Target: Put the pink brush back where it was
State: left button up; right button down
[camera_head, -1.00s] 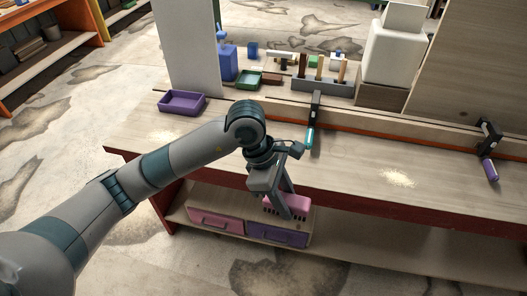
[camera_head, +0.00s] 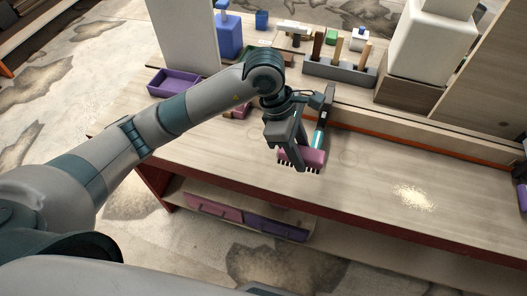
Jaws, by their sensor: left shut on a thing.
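The pink brush (camera_head: 311,157) has dark bristles that point down. My left gripper (camera_head: 300,160) is shut on it and holds it over the wooden workbench (camera_head: 370,196). I cannot tell whether the bristles touch the bench top. My right gripper is not in view.
A purple tray (camera_head: 173,82) lies at the left of the bench. A grey tool holder (camera_head: 340,70) with wooden handles stands at the back. A pale pile of shavings (camera_head: 413,197) lies to the right. The bench front is mostly clear.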

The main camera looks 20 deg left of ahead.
pick_arm(q)
jog(key=shift+w, duration=0.3)
jog(key=shift+s+a+r, duration=0.1)
jog(key=shift+s, duration=0.05)
jog(key=a+f+p, duration=0.2)
jog(key=a, duration=0.1)
jog(key=w+a+f+p, duration=0.1)
jog(key=a+f, duration=0.1)
jog(key=a, duration=0.2)
jog(key=w+a+f+p, duration=0.1)
jog(key=a+f+p, duration=0.1)
jog(key=a, duration=0.2)
jog(key=shift+a+f+p, duration=0.1)
jog(key=shift+f+p, duration=0.2)
jog(key=shift+f, duration=0.1)
jog(key=shift+a+f, duration=0.1)
